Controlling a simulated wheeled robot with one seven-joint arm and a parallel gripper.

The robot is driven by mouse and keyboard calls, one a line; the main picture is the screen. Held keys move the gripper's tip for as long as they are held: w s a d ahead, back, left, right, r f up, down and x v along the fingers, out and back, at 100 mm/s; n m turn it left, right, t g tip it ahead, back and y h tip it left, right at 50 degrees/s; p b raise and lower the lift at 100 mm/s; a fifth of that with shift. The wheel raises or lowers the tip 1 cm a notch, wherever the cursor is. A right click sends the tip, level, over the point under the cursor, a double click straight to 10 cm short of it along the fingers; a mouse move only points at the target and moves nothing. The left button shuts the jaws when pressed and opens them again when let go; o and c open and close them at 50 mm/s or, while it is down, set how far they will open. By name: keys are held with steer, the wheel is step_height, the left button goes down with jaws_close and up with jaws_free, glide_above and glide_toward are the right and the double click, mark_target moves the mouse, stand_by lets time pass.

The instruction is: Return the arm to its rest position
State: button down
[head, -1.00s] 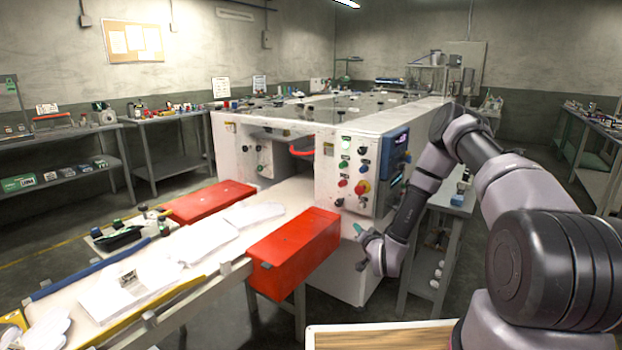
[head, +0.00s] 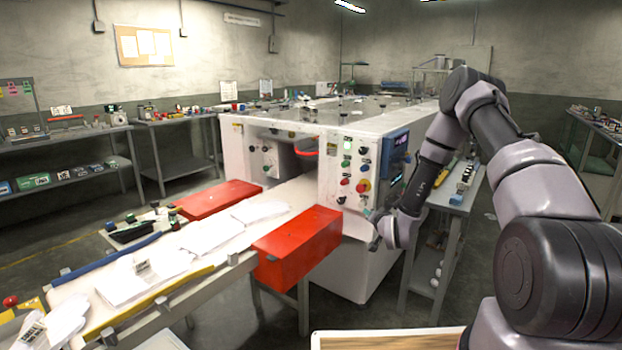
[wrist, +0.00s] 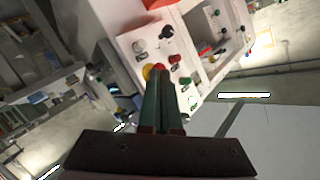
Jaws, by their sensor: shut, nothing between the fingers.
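My arm reaches in from the right in the head view, bent at a high elbow. My gripper (head: 374,229) hangs low in front of the white machine (head: 345,245), below its button panel, to the right of a red box. In the wrist view my gripper (wrist: 163,100) has its two dark green fingers together with nothing between them. Beyond the fingertips the wrist view shows the machine's button panel (wrist: 190,60), tilted in the picture. I cannot tell whether the fingers touch the machine; they look apart from it.
A grey shelf table (head: 450,200) stands right of the machine, close to my forearm. A wooden-topped surface (head: 390,340) is at the bottom.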

step_height(320, 180, up, 15)
steer(key=d+n+g, duration=0.1)
steer(key=d+g, duration=0.1)
steer(key=d, duration=0.1)
steer(key=s+d+r+g+h, duration=0.2)
steer(key=s+r, duration=0.6)
steer(key=r, duration=0.5)
steer(key=s+r+g, duration=0.1)
steer(key=s+r, duration=0.3)
steer(key=s, duration=0.7)
steer(key=s+r+g+y, duration=0.1)
steer(key=s+r, duration=0.3)
steer(key=s, duration=0.6)
steer(key=s+r+g, duration=0.1)
steer(key=s+r, duration=0.3)
steer(key=s, duration=0.7)
steer(key=shift+s+a+g+y, duration=0.25)
steer(key=shift+s+g+y, duration=0.05)
steer(key=shift+s+g, duration=0.1)
